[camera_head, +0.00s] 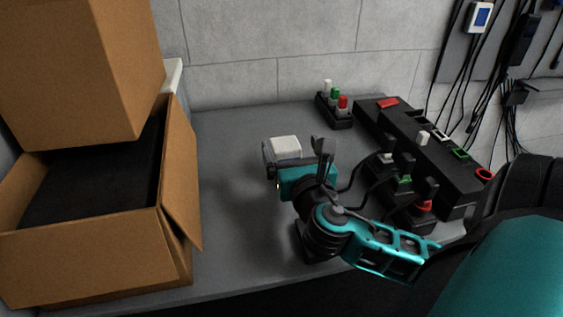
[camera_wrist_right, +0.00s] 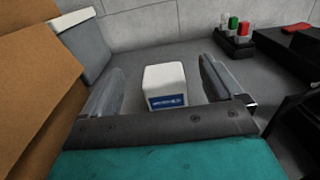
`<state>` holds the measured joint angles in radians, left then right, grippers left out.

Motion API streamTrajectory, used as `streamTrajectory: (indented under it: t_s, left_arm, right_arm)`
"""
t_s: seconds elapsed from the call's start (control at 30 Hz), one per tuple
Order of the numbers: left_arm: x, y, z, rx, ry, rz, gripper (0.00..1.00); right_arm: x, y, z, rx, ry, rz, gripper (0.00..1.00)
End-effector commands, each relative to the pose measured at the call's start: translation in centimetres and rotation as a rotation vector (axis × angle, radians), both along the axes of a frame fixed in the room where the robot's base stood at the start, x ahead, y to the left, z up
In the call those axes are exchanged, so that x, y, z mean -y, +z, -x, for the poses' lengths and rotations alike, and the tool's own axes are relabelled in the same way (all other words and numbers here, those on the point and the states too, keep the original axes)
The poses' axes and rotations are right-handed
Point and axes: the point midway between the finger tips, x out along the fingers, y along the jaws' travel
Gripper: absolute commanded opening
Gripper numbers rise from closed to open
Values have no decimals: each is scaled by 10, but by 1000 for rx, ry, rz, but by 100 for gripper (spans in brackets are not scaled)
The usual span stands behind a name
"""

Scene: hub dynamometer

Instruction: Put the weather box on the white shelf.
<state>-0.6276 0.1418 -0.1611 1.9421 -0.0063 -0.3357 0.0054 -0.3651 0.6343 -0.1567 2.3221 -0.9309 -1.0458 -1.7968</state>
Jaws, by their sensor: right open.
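A small white box (camera_head: 285,148), which I take to be the weather box, stands on the grey tabletop in the head view. In the right wrist view the white box (camera_wrist_right: 165,86) shows a blue label on its near face. My right gripper (camera_head: 296,157) is open, with one finger on each side of the box. In the right wrist view gaps show between the box and both fingers. A white edge (camera_head: 173,76) behind the cardboard boxes may be the white shelf; most of it is hidden. My left gripper is not in view.
An open cardboard box (camera_head: 90,252) stands at the left, with another cardboard box (camera_head: 82,70) above it. A black holder (camera_head: 335,112) with coloured pegs and a long black rack (camera_head: 425,150) stand at the right. Cables hang on the wall. Tabletop left of the gripper is clear.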

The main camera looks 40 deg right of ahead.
Motion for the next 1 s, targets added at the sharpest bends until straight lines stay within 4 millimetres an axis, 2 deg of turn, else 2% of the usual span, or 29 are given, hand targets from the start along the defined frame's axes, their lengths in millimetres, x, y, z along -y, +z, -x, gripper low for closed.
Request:
streamTrajectory:
  t_s: [0.03, 0.2, 0.47, 0.8, 1.0]
  left_arm:
    - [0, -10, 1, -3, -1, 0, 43]
    - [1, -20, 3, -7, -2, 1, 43]
    - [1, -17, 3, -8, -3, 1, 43]
    - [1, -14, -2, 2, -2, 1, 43]
    - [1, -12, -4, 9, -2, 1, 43]
  right_arm:
    - [0, -17, 0, -3, -2, 1, 94]
    - [0, -47, 0, -2, 0, 0, 94]
    - [10, -42, -19, 2, 1, 2, 94]
    - [34, -42, -61, 3, 0, 1, 94]
    - [36, -42, -66, 0, 1, 1, 94]
